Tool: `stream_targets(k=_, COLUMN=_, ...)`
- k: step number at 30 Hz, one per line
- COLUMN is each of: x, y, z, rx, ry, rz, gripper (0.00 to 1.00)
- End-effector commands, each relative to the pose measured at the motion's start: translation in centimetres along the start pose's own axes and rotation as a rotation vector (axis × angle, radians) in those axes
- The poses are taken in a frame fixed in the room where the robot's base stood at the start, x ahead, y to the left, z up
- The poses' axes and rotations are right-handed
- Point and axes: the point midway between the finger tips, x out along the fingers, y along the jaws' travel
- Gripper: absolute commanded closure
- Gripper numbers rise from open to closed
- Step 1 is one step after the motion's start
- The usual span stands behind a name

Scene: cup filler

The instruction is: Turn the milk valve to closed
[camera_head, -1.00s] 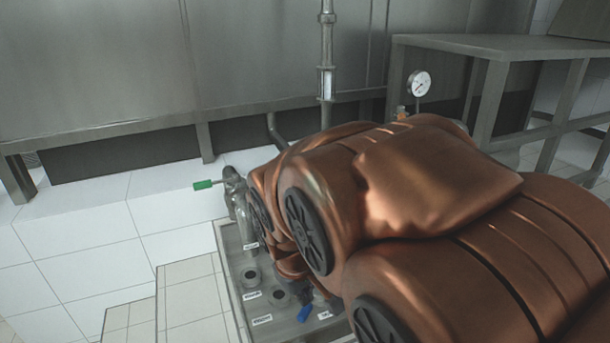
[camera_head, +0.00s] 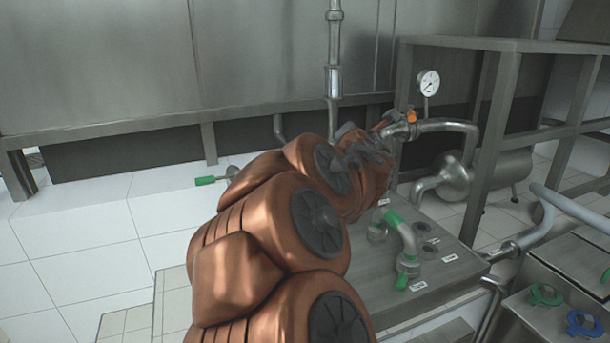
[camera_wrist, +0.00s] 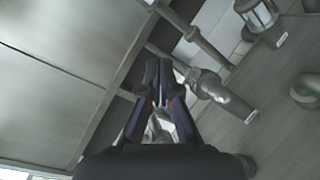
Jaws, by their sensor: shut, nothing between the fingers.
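An orange-handled valve (camera_head: 411,116) sits on the steel pipe below the round gauge in the head view. A green-handled valve (camera_head: 205,181) stands at the left, partly hidden by my arm. I cannot read which one is the milk valve. My gripper (camera_head: 380,140) is just left of the orange handle, with its dark fingers partly hidden by its own links; I cannot tell if it touches the pipe. In the wrist view, my gripper (camera_wrist: 158,70) is shut and empty, its fingertips close together over the tank edge and pipes.
A pressure gauge (camera_head: 428,83) rises behind the orange valve. A steel table frame (camera_head: 490,130) stands at the right. Green and blue handles (camera_head: 545,294) lie lower right. White floor at left is clear.

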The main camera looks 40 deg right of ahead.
Motion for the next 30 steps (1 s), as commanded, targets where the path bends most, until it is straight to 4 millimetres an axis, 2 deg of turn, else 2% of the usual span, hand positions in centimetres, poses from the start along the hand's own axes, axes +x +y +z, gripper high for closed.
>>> stream_targets(k=7, x=2.2, y=-1.0, z=-2.9, rx=-0.420, ry=0.113, rz=0.184, gripper=1.00)
stream_targets(k=15, x=2.3, y=-4.5, z=-8.3, rx=-0.778, ry=0.286, rz=0.389, gripper=1.00)
stream_targets(k=22, x=1.4, y=-6.9, z=-11.3, rx=-0.906, ry=0.382, rz=0.510, gripper=1.00)
stream_targets(k=30, x=1.8, y=-6.9, z=-12.5, rx=-0.928, ry=0.403, rz=0.542, gripper=1.00)
